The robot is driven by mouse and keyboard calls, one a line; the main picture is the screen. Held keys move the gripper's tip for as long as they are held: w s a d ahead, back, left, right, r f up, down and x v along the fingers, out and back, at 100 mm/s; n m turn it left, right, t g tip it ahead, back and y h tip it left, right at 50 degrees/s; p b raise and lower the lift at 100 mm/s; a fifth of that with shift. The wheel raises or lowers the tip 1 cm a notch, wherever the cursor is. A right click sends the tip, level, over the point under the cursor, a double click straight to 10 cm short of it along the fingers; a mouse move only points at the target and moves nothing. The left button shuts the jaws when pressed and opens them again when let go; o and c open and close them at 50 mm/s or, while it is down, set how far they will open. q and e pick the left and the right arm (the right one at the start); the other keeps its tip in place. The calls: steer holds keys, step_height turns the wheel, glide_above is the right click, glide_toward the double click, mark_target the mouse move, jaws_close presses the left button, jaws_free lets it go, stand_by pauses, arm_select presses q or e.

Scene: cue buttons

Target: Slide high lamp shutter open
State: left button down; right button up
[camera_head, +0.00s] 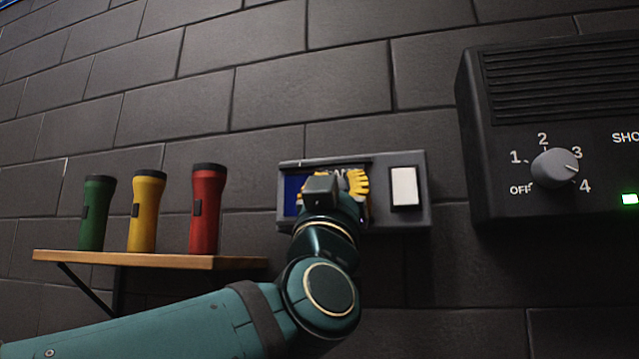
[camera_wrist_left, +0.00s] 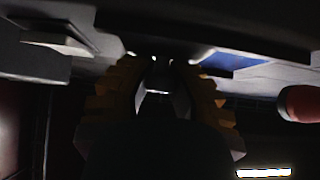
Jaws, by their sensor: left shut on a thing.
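A grey wall panel (camera_head: 415,215) sits in the middle of the head view. Its left part shows a strip of blue (camera_head: 292,190), and its right part has a white rocker button (camera_head: 404,187). My left gripper (camera_head: 340,182), with yellow fingers, is at the panel's middle and hides most of the shutter there. In the left wrist view the gripper (camera_wrist_left: 158,72) is shut on a small pale piece, which looks like the shutter's handle. The blue area (camera_wrist_left: 228,61) shows at right there. My right gripper is not in view.
A wooden shelf (camera_head: 150,259) at left holds a green torch (camera_head: 95,215), a yellow torch (camera_head: 146,212) and a red torch (camera_head: 206,212). A black box with a grey dial (camera_head: 555,168) and a lit green light (camera_head: 629,199) is at right.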

arm_select(q)
steer(key=c, duration=1)
jaws_free()
steer(key=shift+s+d, duration=0.2)
steer(key=shift+o, duration=1.1)
steer(key=shift+s+r, duration=0.1)
steer(key=shift+s, duration=0.1)
steer(key=shift+w, duration=0.1)
steer(key=shift+a, duration=0.1)
steer(key=v, duration=1.2)
